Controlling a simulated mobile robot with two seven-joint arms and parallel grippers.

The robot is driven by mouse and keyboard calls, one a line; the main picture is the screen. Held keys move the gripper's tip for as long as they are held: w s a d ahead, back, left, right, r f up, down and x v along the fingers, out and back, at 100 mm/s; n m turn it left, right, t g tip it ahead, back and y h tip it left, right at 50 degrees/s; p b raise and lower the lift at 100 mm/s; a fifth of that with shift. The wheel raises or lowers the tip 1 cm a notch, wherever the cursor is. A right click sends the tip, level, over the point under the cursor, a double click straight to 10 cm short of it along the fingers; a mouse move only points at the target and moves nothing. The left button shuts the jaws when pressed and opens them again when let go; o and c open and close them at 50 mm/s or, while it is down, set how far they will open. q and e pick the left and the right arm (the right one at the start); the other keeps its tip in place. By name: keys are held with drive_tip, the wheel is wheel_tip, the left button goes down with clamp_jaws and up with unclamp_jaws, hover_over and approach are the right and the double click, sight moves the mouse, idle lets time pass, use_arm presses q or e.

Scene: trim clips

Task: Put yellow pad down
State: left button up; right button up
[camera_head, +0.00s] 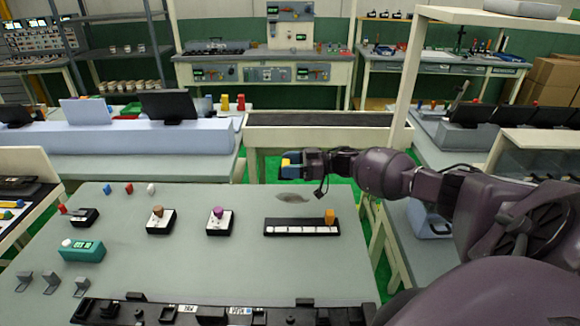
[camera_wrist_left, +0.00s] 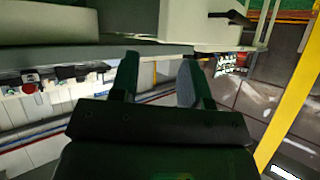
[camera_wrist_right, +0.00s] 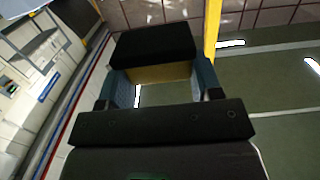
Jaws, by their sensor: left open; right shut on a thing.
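The yellow pad (camera_head: 287,162) is in my right gripper (camera_head: 293,164), held up above the far edge of the grey table. In the right wrist view the pad shows as a block with a black face (camera_wrist_right: 155,43) and a yellow side (camera_wrist_right: 158,73). The two bluish fingers of the right gripper (camera_wrist_right: 162,78) press on its sides. My left gripper (camera_wrist_left: 158,80) shows only in its own wrist view. Its two fingers are apart with nothing between them.
The grey table (camera_head: 190,270) holds a black strip with an orange block (camera_head: 330,216), two knob boxes (camera_head: 219,222), a teal device (camera_head: 83,251) and grey brackets (camera_head: 50,283). A long black rail (camera_head: 180,312) lies at the front. A grey oval patch (camera_head: 293,197) lies below my right gripper.

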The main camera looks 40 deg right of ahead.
idle(0.8)
drive_tip(key=shift+w, duration=0.1)
drive_tip(key=shift+w+d+f+m+t+h, duration=0.2)
drive_tip(key=shift+w+d+m+t+h, duration=0.05)
drive_tip(key=shift+w+m+t+h, duration=0.3)
drive_tip(key=shift+w+d+f+m+t+h, duration=0.15)
drive_tip(key=shift+w+d+m+t+h, duration=0.1)
drive_tip(key=shift+w+m+t+h, duration=0.25)
drive_tip(key=a+r+m+t+h, duration=0.1)
drive_tip(key=a+m+t+h, duration=0.3)
drive_tip(key=a, duration=1.2)
use_arm(q)
drive_tip(key=shift+s+f, duration=0.35)
drive_tip(key=shift+f, duration=0.15)
use_arm(e)
drive_tip(key=s+a+r+m+h, duration=0.1)
drive_tip(key=s+a+m+h, duration=0.1)
drive_tip(key=s+a, duration=0.3)
drive_tip(key=s+a+m+h, duration=0.2)
drive_tip(key=s+a+h, duration=0.3)
drive_tip(key=s, duration=0.5)
drive_tip(key=shift+s+a+r, duration=0.35)
drive_tip(key=shift+a+r, duration=0.05)
drive_tip(key=shift+a, duration=0.2)
